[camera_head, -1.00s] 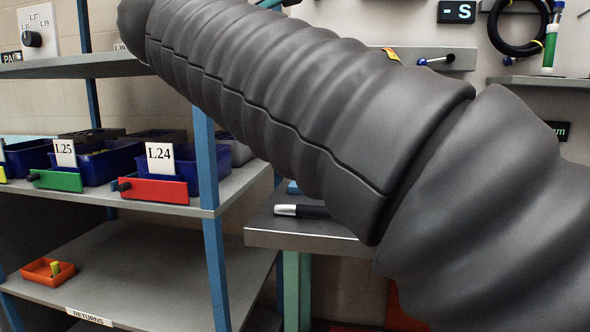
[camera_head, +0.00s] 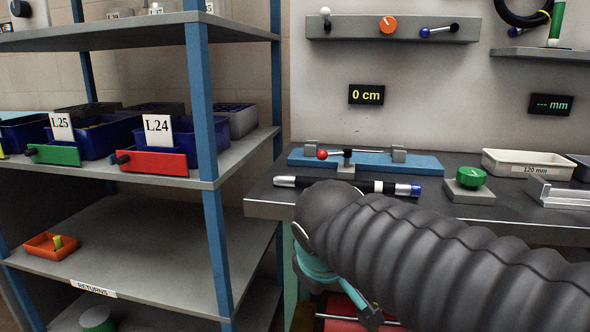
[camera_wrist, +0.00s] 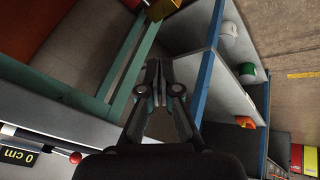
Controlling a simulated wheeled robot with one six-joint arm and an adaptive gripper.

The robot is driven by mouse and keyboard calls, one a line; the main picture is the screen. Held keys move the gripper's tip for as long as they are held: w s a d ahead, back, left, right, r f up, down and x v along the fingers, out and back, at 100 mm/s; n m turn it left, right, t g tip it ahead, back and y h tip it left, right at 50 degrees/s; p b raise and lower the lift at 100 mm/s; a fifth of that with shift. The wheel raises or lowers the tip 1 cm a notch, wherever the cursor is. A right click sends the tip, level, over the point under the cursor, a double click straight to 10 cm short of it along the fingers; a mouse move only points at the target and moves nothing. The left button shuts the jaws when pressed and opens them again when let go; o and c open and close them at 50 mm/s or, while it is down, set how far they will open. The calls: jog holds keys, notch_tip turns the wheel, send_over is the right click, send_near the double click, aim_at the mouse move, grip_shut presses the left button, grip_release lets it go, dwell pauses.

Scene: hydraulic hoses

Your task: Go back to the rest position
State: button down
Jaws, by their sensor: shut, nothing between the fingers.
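My gripper (camera_wrist: 157,80) is in the middle of the wrist view. Its fingers are together and hold nothing. It is in free space between the green bench frame (camera_wrist: 97,110) on the left and the blue-posted shelf rack (camera_wrist: 205,75) on the right, touching neither as far as I can see. In the head view, my dark ribbed arm crosses the lower right, in front of the workbench (camera_head: 268,212).
The bench holds a blue fixture (camera_head: 425,163) with a red knob, a dark rod (camera_head: 285,182) with a blue end, a green knob (camera_head: 470,177) and a white tray (camera_head: 520,158). The rack carries blue bins (camera_head: 110,140) and an orange tray (camera_head: 40,250).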

jog(key=s+d+f+m, duration=0.7)
jog(key=s+d+f, duration=0.1)
jog(key=s+d, duration=0.3)
jog(key=shift+d+m+g, duration=0.3)
jog(key=shift+d+g, duration=0.1)
jog(key=shift+d, duration=0.05)
jog(key=shift+s+d, duration=0.1)
